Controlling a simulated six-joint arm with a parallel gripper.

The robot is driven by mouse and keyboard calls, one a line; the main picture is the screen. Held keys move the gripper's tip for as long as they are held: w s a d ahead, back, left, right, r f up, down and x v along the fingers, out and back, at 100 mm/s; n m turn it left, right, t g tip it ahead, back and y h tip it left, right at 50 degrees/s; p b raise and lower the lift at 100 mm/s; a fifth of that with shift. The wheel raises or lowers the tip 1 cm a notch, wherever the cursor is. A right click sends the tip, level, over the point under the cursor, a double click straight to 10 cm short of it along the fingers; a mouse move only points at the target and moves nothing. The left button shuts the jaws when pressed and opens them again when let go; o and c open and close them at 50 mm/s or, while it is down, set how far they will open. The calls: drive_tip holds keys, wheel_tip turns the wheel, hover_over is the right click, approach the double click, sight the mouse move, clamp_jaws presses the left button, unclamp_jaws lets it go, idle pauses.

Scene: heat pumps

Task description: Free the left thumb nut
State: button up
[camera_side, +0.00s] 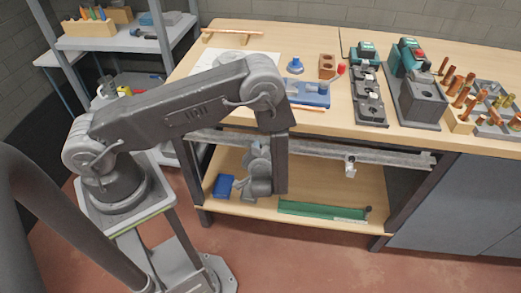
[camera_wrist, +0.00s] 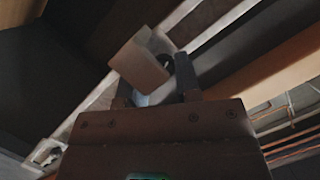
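In the wrist view my gripper (camera_wrist: 155,85) points up at the underside of the bench, its two dark fingers apart. A pale block (camera_wrist: 143,62) sits just beyond the fingertips, overlapping the left finger. A small dark round part shows at its right side, near the right fingertip; I cannot tell if this is the thumb nut. I see no clear grip on it. In the side view my gripper (camera_side: 256,160) is below the bench front, largely hidden by my own arm.
A grey metal rail (camera_side: 390,156) runs under the bench top. The lower shelf (camera_side: 325,195) holds a blue box (camera_side: 224,186) and a long green tray (camera_side: 322,210). On the bench top stand a blue fixture (camera_side: 308,94) and dark machines (camera_side: 415,97).

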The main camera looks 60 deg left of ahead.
drive_tip(key=shift+s+a+f, duration=0.1)
drive_tip(key=shift+s, duration=0.05)
drive_tip(key=shift+c, duration=0.6)
drive_tip(key=shift+n+t+h, duration=0.6)
drive_tip(key=shift+n+h, duration=0.1)
drive_tip(key=shift+n, duration=1.1)
drive_tip(key=o, duration=0.6)
drive_tip(key=shift+r, duration=0.2)
drive_tip(key=shift+v, duration=2.45)
